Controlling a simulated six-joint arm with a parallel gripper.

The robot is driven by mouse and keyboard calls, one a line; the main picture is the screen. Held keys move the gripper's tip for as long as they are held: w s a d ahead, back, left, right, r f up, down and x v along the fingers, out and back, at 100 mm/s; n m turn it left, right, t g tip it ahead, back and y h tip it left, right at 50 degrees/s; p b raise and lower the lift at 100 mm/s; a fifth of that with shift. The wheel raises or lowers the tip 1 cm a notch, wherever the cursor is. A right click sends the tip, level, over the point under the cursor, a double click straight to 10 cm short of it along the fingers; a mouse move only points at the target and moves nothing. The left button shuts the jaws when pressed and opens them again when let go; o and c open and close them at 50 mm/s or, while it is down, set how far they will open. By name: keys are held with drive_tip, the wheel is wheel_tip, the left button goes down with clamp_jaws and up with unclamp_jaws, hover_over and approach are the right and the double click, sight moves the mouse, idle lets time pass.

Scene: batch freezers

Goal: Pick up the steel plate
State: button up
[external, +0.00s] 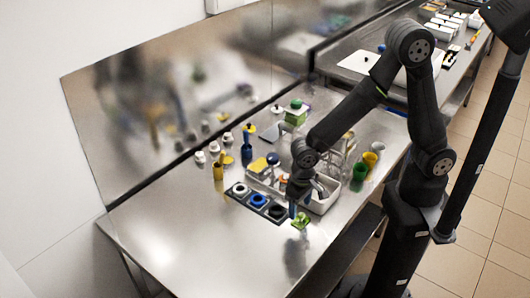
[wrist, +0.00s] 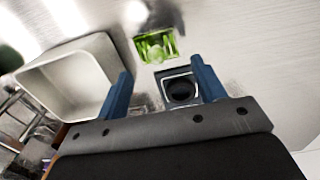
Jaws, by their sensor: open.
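I cannot pick out the steel plate with certainty; a flat grey piece (external: 271,131) lies on the steel table behind the white bin, left of a green box. My gripper (external: 297,208) points down over the front of the table, beside the white bin. In the wrist view its two blue fingers (wrist: 160,68) are apart with nothing held. Between and beyond them show a dark square piece with a black round opening (wrist: 181,90) and a small bright green object (wrist: 157,45). The green object also shows just below my gripper in the external view (external: 301,220).
The white bin (wrist: 73,75) is close on the left in the wrist view. A dark holder with white, blue and black rings (external: 240,201) is left of my gripper. Yellow and blue bottles stand behind; green and yellow cups (external: 359,172) stand right. The table's front left is clear.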

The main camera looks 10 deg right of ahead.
sight(300, 214)
wheel_tip(300, 214, down, 5)
drive_tip(key=shift+w+d+r, duration=0.1)
drive_tip(key=shift+d, duration=0.05)
drive_tip(key=shift+c, duration=0.4)
drive_tip(key=c, duration=0.7)
